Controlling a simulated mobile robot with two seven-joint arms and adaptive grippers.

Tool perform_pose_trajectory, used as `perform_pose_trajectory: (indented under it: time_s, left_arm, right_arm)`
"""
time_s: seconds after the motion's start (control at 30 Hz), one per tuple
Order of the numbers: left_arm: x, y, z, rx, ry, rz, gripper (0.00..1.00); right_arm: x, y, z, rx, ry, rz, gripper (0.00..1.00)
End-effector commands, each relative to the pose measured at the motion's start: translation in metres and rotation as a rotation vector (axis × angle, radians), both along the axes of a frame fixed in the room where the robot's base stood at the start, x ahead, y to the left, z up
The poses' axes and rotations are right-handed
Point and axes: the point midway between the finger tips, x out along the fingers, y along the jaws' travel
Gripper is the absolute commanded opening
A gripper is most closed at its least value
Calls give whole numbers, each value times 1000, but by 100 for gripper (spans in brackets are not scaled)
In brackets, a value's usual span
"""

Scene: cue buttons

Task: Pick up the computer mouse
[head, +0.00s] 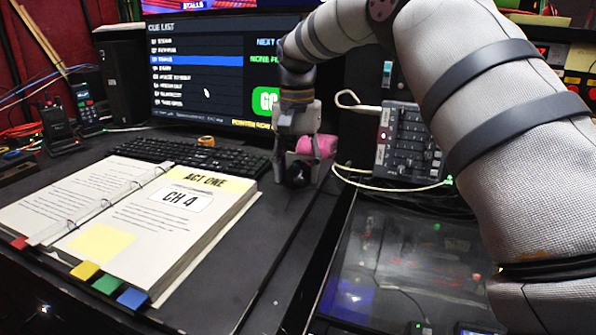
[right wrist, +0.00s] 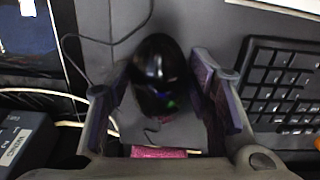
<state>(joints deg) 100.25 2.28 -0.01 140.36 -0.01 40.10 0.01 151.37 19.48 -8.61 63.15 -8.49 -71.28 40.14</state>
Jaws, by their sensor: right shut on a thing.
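The computer mouse (right wrist: 160,72) is black and glossy and sits between the two fingers of my right gripper (right wrist: 162,95) in the right wrist view. Its thin cable runs off to the upper left there. In the head view the right gripper (head: 298,180) points down at the desk, right of the keyboard, and the dark mouse is mostly hidden by it. The gripper is shut on the mouse, which is at or close to the desk surface; I cannot tell if they touch. My left gripper is out of view.
A black keyboard (head: 193,158) lies just left of the gripper, with a monitor (head: 200,75) behind it. An open binder (head: 120,225) fills the left front of the desk. A grey button panel (head: 408,140) and pale cables (head: 385,187) are to the right. The desk strip in front is clear.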

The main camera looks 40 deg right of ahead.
Motion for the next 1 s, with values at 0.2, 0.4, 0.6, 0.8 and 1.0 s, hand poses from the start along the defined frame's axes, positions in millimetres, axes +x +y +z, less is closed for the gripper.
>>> perform_pose_trajectory:
  time_s: [0.2,0.4,0.6,0.8,1.0]
  left_arm:
    - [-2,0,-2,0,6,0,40]
    - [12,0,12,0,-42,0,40]
    - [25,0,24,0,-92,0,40]
    - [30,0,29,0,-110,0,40]
    - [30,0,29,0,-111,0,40]
  right_arm:
    - [2,0,27,-1,-3,0,38]
    - [-22,35,87,-3,-14,2,38]
    - [-54,84,120,-3,-12,2,38]
    - [-70,113,130,-2,-5,0,38]
    - [-73,120,130,0,0,0,38]
